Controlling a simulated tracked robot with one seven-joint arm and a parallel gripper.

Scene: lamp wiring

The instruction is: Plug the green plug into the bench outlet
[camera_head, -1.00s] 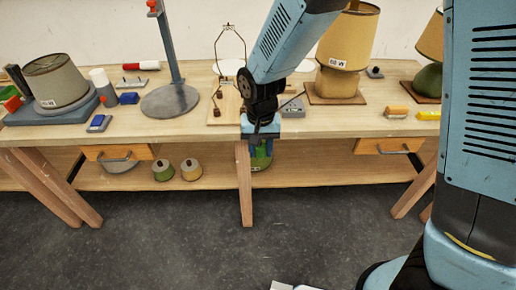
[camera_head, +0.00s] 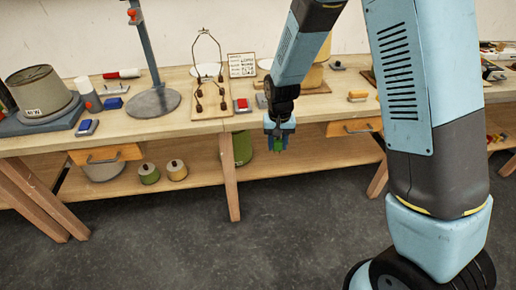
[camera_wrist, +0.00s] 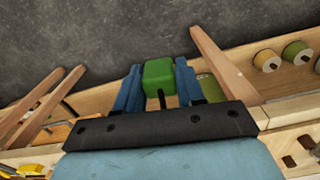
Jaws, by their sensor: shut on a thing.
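My gripper (camera_head: 279,142) hangs in front of the bench's front edge, just below the top. It is shut on the green plug (camera_wrist: 158,76), which sits between the blue fingers in the wrist view. A dark cord or pin shows at the plug's near side in that view. In the head view the plug (camera_head: 278,144) is small and partly hidden by the fingers. The bench (camera_head: 215,127) stands behind it. I cannot clearly make out the bench outlet; a small red-and-white block (camera_head: 241,105) and a grey block (camera_head: 261,101) lie on the top near the arm.
A lamp frame (camera_head: 207,75) on a wooden base stands left of my arm, and a grey pole stand (camera_head: 152,102) beyond it. A bench leg (camera_head: 229,177) is left of the gripper. Spools (camera_head: 149,173) and a green drum (camera_head: 242,148) sit on the lower shelf. The floor in front is clear.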

